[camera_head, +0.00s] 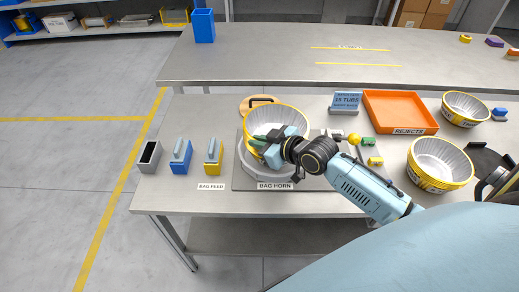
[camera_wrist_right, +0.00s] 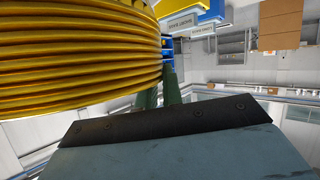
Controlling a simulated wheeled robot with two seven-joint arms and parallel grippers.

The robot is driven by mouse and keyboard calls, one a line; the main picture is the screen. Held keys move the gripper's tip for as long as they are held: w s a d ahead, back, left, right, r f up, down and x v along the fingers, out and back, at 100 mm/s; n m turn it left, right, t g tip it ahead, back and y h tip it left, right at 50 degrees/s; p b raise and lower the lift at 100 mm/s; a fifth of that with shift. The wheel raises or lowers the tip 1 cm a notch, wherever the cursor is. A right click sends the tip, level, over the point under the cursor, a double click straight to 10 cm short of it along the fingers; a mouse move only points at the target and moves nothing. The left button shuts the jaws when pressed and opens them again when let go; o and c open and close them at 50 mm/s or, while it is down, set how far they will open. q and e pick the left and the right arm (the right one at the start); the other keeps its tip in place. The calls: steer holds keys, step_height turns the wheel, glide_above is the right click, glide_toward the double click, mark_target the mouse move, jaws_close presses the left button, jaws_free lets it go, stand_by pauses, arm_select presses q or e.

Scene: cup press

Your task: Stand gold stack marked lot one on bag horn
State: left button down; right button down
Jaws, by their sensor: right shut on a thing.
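A gold-rimmed stack of pale tubs (camera_head: 284,116) is over the bag horn's grey plate (camera_head: 240,178), behind the "BAG HORN" label (camera_head: 275,186). My right gripper (camera_head: 262,141) is shut on the stack's near left side. In the right wrist view the stack's ridged gold rims (camera_wrist_right: 75,65) fill the upper left, against the green fingers (camera_wrist_right: 160,92). A pale round part of the horn (camera_head: 262,179) shows below the stack. I cannot tell whether the stack touches it. The stack's lot marking is not readable. My left gripper is not in view.
Two other gold-rimmed stacks (camera_head: 438,163) (camera_head: 465,108) stand at the right, near an orange rejects tray (camera_head: 400,110). Blue (camera_head: 181,158) and yellow (camera_head: 213,158) holders stand left, by the "BAG FEED" label. A small yellow ball (camera_head: 354,138) is right of my gripper.

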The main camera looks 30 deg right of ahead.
step_height(320, 180, down, 3)
steer(key=shift+r, duration=0.1)
steer(key=c, duration=1.5)
jaws_free()
steer(key=shift+c, duration=0.2)
steer(key=p+v, duration=0.1)
steer(key=v, duration=1.1)
